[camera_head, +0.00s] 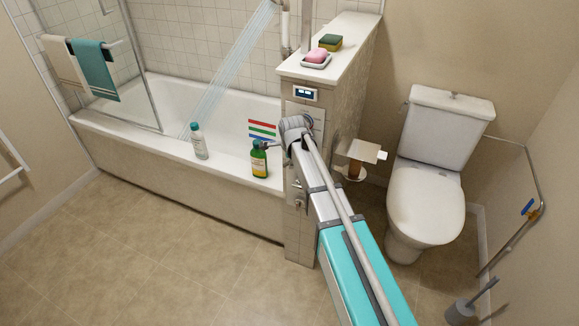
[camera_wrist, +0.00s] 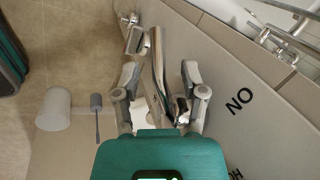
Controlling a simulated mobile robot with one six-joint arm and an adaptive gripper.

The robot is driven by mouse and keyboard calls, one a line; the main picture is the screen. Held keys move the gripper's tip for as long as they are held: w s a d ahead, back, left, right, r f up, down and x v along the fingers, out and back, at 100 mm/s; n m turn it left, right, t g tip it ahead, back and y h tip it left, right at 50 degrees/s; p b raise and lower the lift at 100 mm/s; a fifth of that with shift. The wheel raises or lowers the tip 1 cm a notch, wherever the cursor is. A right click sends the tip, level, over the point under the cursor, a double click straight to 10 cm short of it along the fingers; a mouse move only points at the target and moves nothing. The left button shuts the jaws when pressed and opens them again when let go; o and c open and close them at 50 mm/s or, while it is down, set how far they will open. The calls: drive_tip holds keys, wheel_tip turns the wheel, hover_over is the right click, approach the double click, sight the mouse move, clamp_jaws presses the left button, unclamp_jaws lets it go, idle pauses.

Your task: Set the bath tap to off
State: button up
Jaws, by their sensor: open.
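In the wrist view, a chrome lever (camera_wrist: 158,62) stands out from a pale panel, which fits the bath tap. My gripper (camera_wrist: 160,76) is open, with one finger on each side of the lever. I cannot tell whether either finger touches it. The panel carries black letters reading as an upside-down "ON" (camera_wrist: 240,100), right of the lever. More letters below are cut off. In the head view, water (camera_head: 225,68) streams from the shower into the bathtub (camera_head: 158,136). My arm reaches to the end of the low partition and hides part of the controls there.
A green bottle (camera_head: 259,161) and a white bottle with a teal cap (camera_head: 199,143) stand on the tub rim. A pink soap (camera_head: 317,55) and a sponge (camera_head: 331,42) sit on the partition top. The toilet (camera_head: 428,190) is at right. The floor in front of the tub is clear.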

drive_tip(key=shift+b+x, duration=0.55)
drive_tip(key=shift+x, duration=0.3)
clamp_jaws()
drive_tip(key=shift+a, duration=0.2)
drive_tip(key=shift+d, duration=0.2)
